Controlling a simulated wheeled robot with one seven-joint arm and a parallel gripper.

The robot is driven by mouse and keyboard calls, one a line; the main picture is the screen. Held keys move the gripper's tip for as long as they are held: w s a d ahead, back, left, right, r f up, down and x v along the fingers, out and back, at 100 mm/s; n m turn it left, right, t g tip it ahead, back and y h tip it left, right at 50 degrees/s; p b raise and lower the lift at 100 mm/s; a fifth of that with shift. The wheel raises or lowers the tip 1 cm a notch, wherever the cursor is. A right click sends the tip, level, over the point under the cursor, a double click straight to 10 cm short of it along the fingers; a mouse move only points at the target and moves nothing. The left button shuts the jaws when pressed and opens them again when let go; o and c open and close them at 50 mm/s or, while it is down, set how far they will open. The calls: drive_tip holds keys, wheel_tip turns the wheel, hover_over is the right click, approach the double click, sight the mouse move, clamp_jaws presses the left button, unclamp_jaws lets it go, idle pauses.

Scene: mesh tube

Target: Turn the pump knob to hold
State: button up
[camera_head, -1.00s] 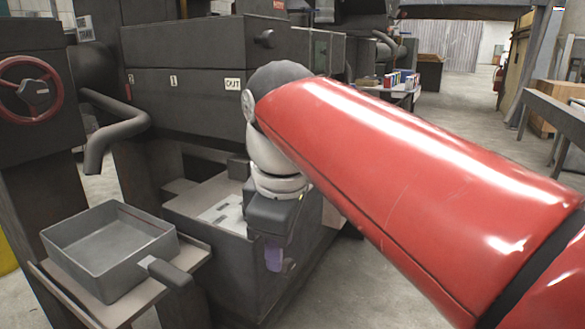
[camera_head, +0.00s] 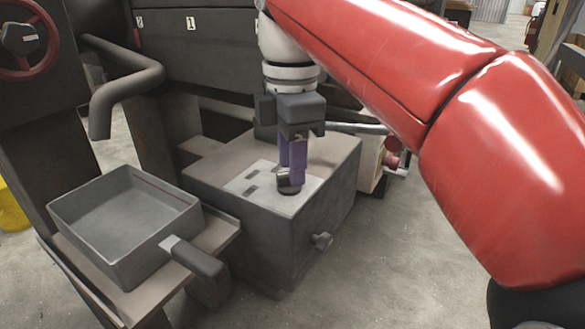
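My gripper (camera_head: 291,172) points straight down over the top of a dark machine box (camera_head: 329,162). Its two purple fingers stand close together, with a narrow gap between them. Their tips are at a small dark knob (camera_head: 289,186) on a light label plate (camera_head: 258,178) set in the box top. The fingers partly hide the knob, so its pointer direction and any hold on it cannot be made out. The plate carries small dark marks too small to read.
A grey square pan (camera_head: 122,225) with a handle (camera_head: 190,258) stands on a ledge left of the box. A bent dark pipe (camera_head: 118,82) and a red handwheel (camera_head: 24,38) are behind it. A panel with number tags rises behind. Floor is clear in front.

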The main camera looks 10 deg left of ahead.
drive_tip(key=shift+f, duration=0.5)
drive_tip(key=shift+c, duration=0.3)
clamp_jaws()
drive_tip(key=shift+r+m+p, duration=0.1)
drive_tip(key=shift+m+p, duration=0.2)
drive_tip(key=shift+m, duration=0.1)
drive_tip(key=m+p, duration=0.1)
drive_tip(key=m, duration=0.1)
drive_tip(key=shift+s+m+p, duration=0.1)
drive_tip(key=shift+m+p, duration=0.2)
drive_tip(key=m, duration=0.2)
drive_tip(key=shift+m, duration=0.3)
drive_tip(key=shift+s+m, duration=0.1)
drive_tip(key=shift+m, duration=1.8)
